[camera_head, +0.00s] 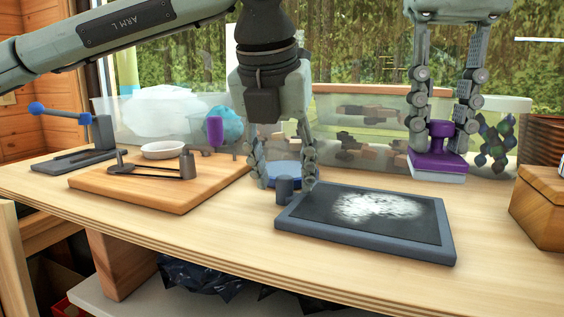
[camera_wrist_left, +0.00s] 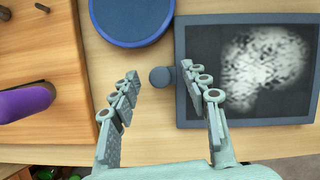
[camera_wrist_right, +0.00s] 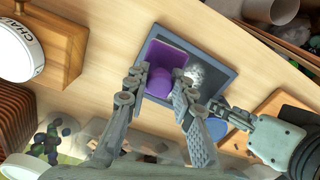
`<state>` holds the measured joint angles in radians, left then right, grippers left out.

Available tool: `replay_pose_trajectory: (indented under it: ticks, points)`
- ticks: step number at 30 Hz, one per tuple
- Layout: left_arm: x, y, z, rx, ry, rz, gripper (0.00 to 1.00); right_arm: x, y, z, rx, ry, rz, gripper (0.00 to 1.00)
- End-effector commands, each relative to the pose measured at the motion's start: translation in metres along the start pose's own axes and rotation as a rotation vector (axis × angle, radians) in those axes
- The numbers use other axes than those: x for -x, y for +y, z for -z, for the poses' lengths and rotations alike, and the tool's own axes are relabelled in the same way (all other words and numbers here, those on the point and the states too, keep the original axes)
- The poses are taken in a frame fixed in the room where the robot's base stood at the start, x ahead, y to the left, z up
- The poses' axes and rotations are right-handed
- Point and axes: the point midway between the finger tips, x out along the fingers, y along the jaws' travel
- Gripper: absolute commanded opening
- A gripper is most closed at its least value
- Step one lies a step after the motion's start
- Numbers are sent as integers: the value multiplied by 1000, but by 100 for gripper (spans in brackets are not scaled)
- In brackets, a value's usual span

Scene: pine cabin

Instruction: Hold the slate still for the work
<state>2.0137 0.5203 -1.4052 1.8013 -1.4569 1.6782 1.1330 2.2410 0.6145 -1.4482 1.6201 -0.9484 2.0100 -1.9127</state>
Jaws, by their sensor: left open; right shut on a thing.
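The slate (camera_head: 375,243), dark with a grey frame and a white chalk smudge (camera_head: 376,207), lies flat on the bench. It also shows in the left wrist view (camera_wrist_left: 248,120). A grey round knob (camera_head: 284,190) stands at its left edge. My left gripper (camera_head: 283,180) is open, its fingertips on either side of the knob (camera_wrist_left: 160,77); contact is not clear. My right gripper (camera_head: 441,127) is shut on the knob of a purple eraser (camera_head: 436,160) with a pale underside. It holds the eraser above the bench, beyond the slate's far right side. The eraser (camera_wrist_right: 170,53) overlaps the slate in the right wrist view.
A blue round dish (camera_wrist_left: 130,22) lies close behind the knob. A wooden box (camera_head: 540,212) is at right. Clear bins (camera_head: 350,140) line the back. Bench in front is clear.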

Motion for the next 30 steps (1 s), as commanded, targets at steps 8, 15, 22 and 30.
replay_pose_trajectory:
  ticks: [8,15,22,30]
  points:
    - [0,0,0,0,0,0,30,0,0,0,0,0,0,1]
    - [0,0,0,0,0,0,0,0,0,0,0,0,0,1]
    - [0,0,0,0,0,0,16,0,0,0,0,0,0,1]
    - [1,0,0,0,-1,0,0,0,0,0,0,0,0,1]
